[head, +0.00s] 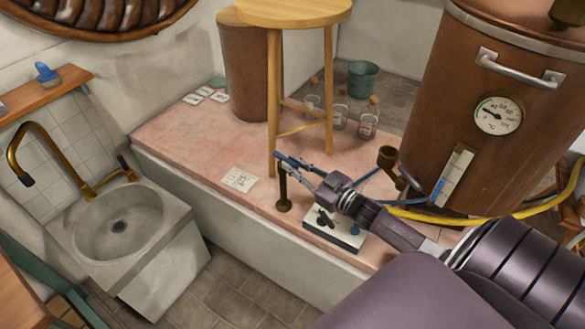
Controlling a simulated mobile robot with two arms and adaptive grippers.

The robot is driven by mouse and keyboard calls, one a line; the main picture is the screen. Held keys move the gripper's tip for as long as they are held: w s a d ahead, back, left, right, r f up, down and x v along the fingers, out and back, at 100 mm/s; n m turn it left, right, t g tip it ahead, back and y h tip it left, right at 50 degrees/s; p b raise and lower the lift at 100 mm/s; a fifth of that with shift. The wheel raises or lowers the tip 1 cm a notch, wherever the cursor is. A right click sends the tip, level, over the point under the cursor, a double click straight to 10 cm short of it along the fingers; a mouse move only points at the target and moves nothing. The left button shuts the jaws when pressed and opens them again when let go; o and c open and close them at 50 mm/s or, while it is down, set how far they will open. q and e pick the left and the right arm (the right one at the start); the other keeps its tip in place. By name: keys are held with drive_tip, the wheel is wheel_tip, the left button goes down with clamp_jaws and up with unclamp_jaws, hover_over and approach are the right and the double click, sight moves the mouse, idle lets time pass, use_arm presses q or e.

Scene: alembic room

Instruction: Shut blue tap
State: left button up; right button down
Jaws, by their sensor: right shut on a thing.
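A dark brass post (283,192) stands upright on the pink stone ledge. A blue bar (292,161) at its top looks like the blue tap's lever. My right gripper (296,165) reaches in from the right and is shut on this blue lever; its fingers partly hide it, so I cannot tell the lever's exact angle to the post. A white plate (345,240) with a small blue knob (355,230) lies below my right wrist. My left gripper is not in view.
A copper boiler (425,130) with a dial stands at the right, with blue and yellow hoses (455,219) near its base. A wooden stool (295,12) and several glass bottles (369,120) stand behind the post. A sink (120,225) is at the left.

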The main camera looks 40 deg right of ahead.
drive_tip(key=shift+w+d+f+n+g+y+b, duration=0.1)
drive_tip(key=shift+d+n+g+y+b, duration=0.1)
drive_tip(key=shift+n+y+b, duration=0.3)
drive_tip(key=shift+d+n+g+y+b, duration=0.1)
drive_tip(key=shift+n+g+y+b, duration=0.15)
drive_tip(key=shift+y+b, duration=0.35)
drive_tip(key=shift+d+n+y, duration=0.1)
drive_tip(key=shift+n+y, duration=0.25)
drive_tip(key=shift+y, duration=0.05)
drive_tip(key=c, duration=1.9)
unclamp_jaws()
drive_tip(key=v, duration=0.7)
drive_tip(key=shift+s, duration=0.2)
drive_tip(key=shift+d, duration=0.1)
